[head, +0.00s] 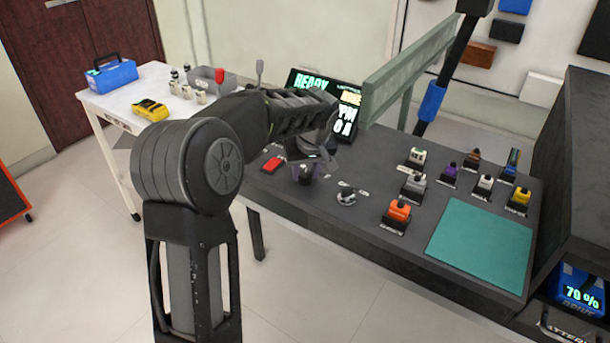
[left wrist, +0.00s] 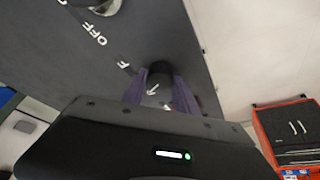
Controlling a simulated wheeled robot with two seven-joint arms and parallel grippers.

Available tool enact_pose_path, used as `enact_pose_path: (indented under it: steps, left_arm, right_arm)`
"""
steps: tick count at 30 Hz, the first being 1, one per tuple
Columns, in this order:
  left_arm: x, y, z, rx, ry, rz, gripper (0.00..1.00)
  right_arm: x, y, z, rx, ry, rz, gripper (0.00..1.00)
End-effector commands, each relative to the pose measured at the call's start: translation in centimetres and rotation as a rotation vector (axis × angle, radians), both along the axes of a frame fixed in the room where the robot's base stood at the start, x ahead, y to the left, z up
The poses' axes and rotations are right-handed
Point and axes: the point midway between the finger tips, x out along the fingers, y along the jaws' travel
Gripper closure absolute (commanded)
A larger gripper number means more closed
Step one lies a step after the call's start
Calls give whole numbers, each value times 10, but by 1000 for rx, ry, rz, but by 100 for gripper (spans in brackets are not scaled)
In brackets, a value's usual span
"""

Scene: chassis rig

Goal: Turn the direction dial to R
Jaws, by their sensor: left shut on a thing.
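The direction dial (left wrist: 159,77) is a dark round knob on the dark bench panel, with a white "F" printed beside it in the left wrist view. My left gripper (left wrist: 160,95) is shut on this dial, with a finger on either side of it. A small white arrow mark shows between the fingers; which letter it points to I cannot tell. No R mark is visible. In the head view my left gripper (head: 307,172) points down at the panel and hides most of the dial. My right gripper is not in view.
A second, silver dial (head: 347,196) sits close to the right, with "OFF" beside it. A red button (head: 271,164) lies to the left. A lit display (head: 322,100) stands behind. Several coloured parts and a teal mat (head: 480,247) occupy the bench's right side.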

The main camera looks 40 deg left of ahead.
Motion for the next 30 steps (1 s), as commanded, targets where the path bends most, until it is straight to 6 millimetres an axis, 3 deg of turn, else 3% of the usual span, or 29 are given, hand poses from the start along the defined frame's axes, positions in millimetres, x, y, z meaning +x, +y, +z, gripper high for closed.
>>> enact_pose_path:
  steps: [12,30]
  left_arm:
    - [2,-1,0,0,-1,295,100]
    - [2,-2,-1,-3,1,365,100]
  right_arm:
    - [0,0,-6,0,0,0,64]
    - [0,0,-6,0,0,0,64]
